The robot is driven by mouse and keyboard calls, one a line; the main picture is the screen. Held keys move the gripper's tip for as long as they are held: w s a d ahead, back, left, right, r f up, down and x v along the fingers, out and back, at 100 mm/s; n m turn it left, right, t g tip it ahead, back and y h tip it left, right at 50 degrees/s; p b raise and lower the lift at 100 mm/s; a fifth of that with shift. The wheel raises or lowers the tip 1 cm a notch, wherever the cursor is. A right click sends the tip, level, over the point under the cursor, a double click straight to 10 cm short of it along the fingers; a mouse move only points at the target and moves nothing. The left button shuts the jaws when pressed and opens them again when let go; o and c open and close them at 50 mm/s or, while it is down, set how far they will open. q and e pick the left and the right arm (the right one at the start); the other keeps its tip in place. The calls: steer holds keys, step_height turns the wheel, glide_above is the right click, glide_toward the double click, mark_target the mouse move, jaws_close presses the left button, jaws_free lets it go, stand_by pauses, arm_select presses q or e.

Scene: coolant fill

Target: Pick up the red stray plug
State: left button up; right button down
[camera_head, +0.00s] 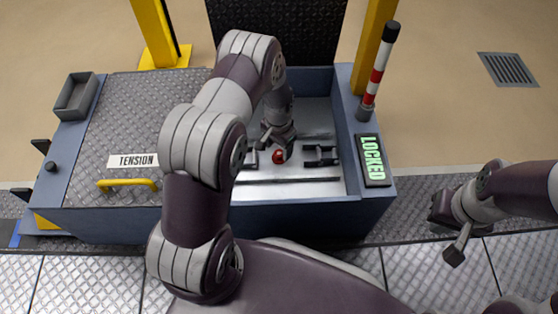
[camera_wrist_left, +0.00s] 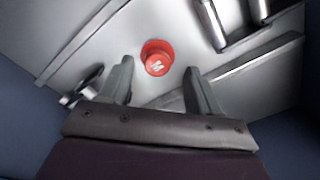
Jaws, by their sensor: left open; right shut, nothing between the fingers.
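The red stray plug (camera_head: 279,156) lies on the metal floor of the open bay in the blue-grey cabinet. In the left wrist view the plug (camera_wrist_left: 157,57) is a round red cap with a pale mark on top, a little beyond the fingertips and between their lines. My left gripper (camera_wrist_left: 158,75) is open and empty, reaching down into the bay; in the head view its fingers are partly hidden near the plug (camera_head: 265,150). My right gripper (camera_head: 445,232) is shut and empty, outside the cabinet at the right.
Dark metal brackets (camera_head: 321,155) stand beside the plug, and a long rail (camera_head: 290,181) runs in front of it. The bay walls enclose my left gripper. The TENSION cover (camera_head: 130,120) lies left.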

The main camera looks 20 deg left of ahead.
mark_target(279, 153)
arm_select(q)
step_height(279, 153, down, 4)
steer(key=shift+s+d+r+b, duration=0.1)
steer(key=shift+s+d+b, duration=0.05)
steer(key=shift+b, duration=0.85)
steer(key=shift+r, duration=0.15)
steer(key=c, duration=0.8)
arm_select(e)
step_height(279, 153, down, 3)
arm_select(q)
steer(key=shift+c, duration=0.2)
